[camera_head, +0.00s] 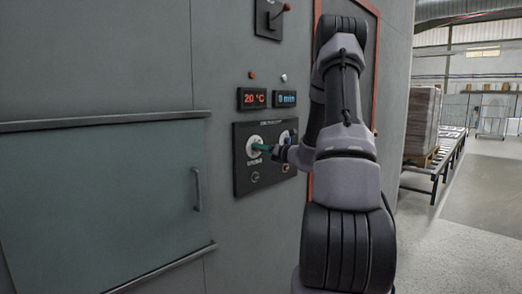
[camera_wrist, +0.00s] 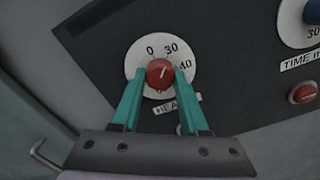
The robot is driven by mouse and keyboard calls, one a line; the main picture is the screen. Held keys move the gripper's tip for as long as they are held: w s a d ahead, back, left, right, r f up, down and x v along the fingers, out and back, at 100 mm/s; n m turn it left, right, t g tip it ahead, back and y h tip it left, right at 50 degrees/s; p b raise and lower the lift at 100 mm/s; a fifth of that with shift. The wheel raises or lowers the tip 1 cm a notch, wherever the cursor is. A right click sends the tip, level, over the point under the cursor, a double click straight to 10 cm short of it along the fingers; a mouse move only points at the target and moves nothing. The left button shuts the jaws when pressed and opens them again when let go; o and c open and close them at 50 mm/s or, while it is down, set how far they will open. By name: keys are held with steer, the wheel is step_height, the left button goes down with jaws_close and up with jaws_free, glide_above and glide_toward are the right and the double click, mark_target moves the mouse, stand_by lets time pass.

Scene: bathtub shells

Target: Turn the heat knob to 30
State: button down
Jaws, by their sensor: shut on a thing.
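The heat knob (camera_wrist: 160,69) is red with a white pointer line, on a white round dial marked 0, 30 and 40 in the wrist view. The line points up and slightly right, roughly toward the 30 mark. My gripper (camera_wrist: 161,77) has teal fingers on either side of the knob and is shut on it. The label under the dial is partly hidden by a finger. In the head view the fingers reach the left dial (camera_head: 254,142) of the dark control panel (camera_head: 243,185). The orange display (camera_head: 253,98) above reads 20 °C.
A blue time knob (camera_wrist: 313,12) and a red button (camera_wrist: 303,93) sit right of the heat dial. A second display (camera_head: 285,99) is beside the orange one. A teal door with a handle (camera_head: 197,189) is at left; a lever switch (camera_head: 270,17) is above.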

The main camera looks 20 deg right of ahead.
steer(key=shift+m, duration=0.5)
steer(key=shift+c, duration=2.1)
jaws_free()
steer(key=shift+s, duration=0.1)
steer(key=v, duration=1)
steer(key=shift+s+d, duration=0.2)
steer(key=shift+s, duration=0.15)
